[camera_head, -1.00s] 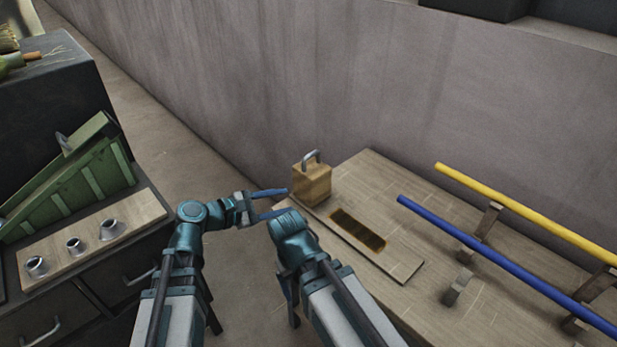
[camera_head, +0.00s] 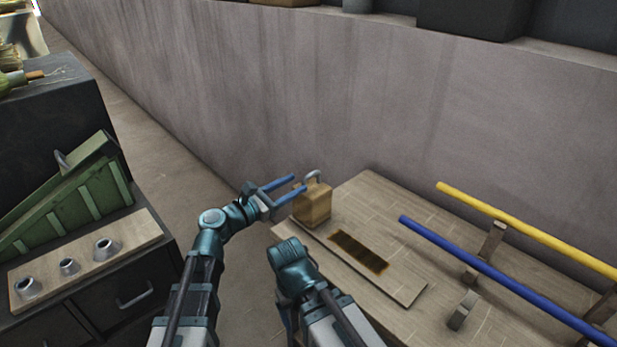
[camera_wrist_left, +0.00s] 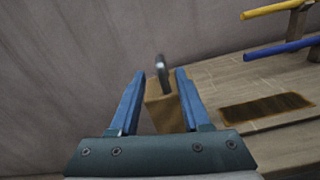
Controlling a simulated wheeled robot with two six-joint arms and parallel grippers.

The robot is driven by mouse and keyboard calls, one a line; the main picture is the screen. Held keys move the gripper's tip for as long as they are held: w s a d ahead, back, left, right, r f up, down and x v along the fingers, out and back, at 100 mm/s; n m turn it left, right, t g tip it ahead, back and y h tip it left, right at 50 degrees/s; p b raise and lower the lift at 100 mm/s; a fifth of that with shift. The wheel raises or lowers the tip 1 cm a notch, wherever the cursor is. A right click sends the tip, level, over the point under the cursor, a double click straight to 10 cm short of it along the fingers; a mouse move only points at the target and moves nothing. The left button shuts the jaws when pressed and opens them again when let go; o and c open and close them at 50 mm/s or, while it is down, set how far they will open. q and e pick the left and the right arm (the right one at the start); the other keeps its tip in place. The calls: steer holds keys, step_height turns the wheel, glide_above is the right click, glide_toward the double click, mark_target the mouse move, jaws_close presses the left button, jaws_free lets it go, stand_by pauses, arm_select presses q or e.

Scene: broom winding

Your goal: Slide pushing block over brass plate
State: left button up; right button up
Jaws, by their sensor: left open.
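The wooden pushing block (camera_head: 313,206) stands upright at the far left end of a flat board on the table, with a grey metal handle (camera_head: 312,177) on top. My left gripper (camera_head: 299,183) is open, its two blue fingers pointing at the handle from the left. In the left wrist view, the block (camera_wrist_left: 165,115) and its handle (camera_wrist_left: 162,74) appear between the open fingers; whether they touch, I cannot tell. The dark brass plate (camera_head: 358,252) lies flat on the board, right of the block and apart from it. My right arm is bent near the board; its gripper does not show.
A blue rod (camera_head: 480,265) and a yellow rod (camera_head: 520,226) rest on wooden supports at the table's right. A wall (camera_head: 330,90) rises behind the table. At left, a dark cabinet (camera_head: 150,262) carries a board with metal cups and a green slatted piece (camera_head: 75,203).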

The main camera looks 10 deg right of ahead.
mark_target(309, 177)
arm_select(q)
steer(key=x, duration=0.6)
jaws_close()
stand_by(1.4)
